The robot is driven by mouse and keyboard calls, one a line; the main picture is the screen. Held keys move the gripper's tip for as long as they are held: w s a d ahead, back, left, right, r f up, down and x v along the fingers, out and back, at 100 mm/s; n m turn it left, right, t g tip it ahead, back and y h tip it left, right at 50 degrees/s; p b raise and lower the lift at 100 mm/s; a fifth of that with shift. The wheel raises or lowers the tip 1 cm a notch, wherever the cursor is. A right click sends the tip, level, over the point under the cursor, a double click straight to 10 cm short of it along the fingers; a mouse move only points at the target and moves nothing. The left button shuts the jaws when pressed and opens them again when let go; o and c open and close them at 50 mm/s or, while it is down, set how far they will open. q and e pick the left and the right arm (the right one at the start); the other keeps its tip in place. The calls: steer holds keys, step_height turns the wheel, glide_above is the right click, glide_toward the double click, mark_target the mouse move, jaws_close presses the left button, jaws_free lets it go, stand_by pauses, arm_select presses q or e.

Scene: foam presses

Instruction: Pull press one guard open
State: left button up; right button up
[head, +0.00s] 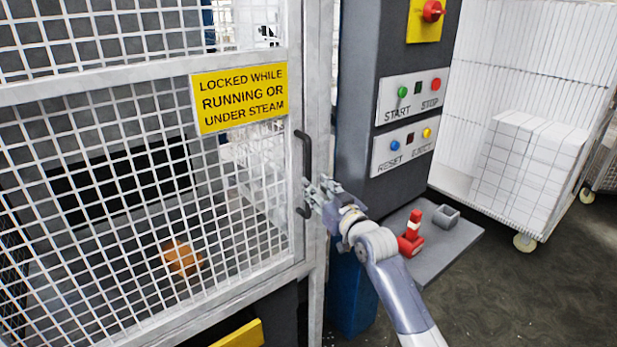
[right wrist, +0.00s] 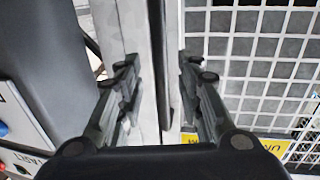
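The press guard (head: 150,66) is a white-framed wire mesh door filling the left of the head view, and its frame edge lies against the post, so it looks closed. Its dark vertical bar handle (head: 307,160) is on the right edge of the guard. My right gripper (head: 318,192) is at the lower half of the handle. In the right wrist view, its two fingers (right wrist: 158,75) are apart, with the dark handle bar (right wrist: 160,60) between them; I cannot tell if either finger touches it. My left gripper is not in view.
A grey control column (head: 357,150) with START, STOP, RESET and EJECT buttons stands right of the guard. A white wheeled cage (head: 535,100) stands behind. An orange item (head: 182,258) shows through the mesh.

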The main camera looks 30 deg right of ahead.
steer(key=shift+w+d+p, duration=0.15)
steer(key=shift+w+p, duration=0.1)
steer(key=shift+w, duration=1.1)
steer(key=shift+w+d+p, duration=0.1)
steer(key=shift+w+p, duration=0.15)
steer(key=shift+w, duration=1.05)
jaws_close()
